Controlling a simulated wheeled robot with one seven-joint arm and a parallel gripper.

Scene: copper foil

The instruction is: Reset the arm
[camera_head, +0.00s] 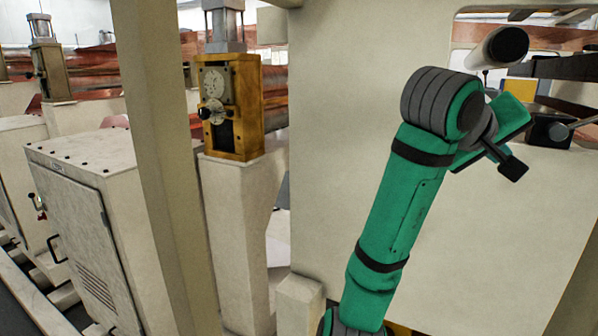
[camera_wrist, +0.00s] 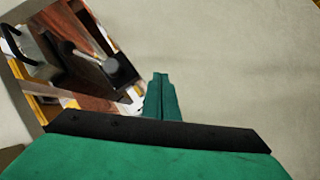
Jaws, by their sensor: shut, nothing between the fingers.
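My gripper (camera_wrist: 160,95) shows in the wrist view as two green fingers standing close together beyond a black bar. It is shut and I see nothing held between the fingers. In the head view my green arm rises from the bottom centre and bends at a grey-ringed joint at the upper right. Its far end is mostly hidden behind that joint, and I cannot make out the fingers there.
A large beige panel (camera_head: 330,150) stands behind my arm. In its opening at the upper right is a black box with a lever (camera_head: 549,131), also in the wrist view (camera_wrist: 118,70). A yellow gauge housing (camera_head: 245,110), a beige post (camera_head: 165,150) and a cabinet (camera_head: 85,225) stand left.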

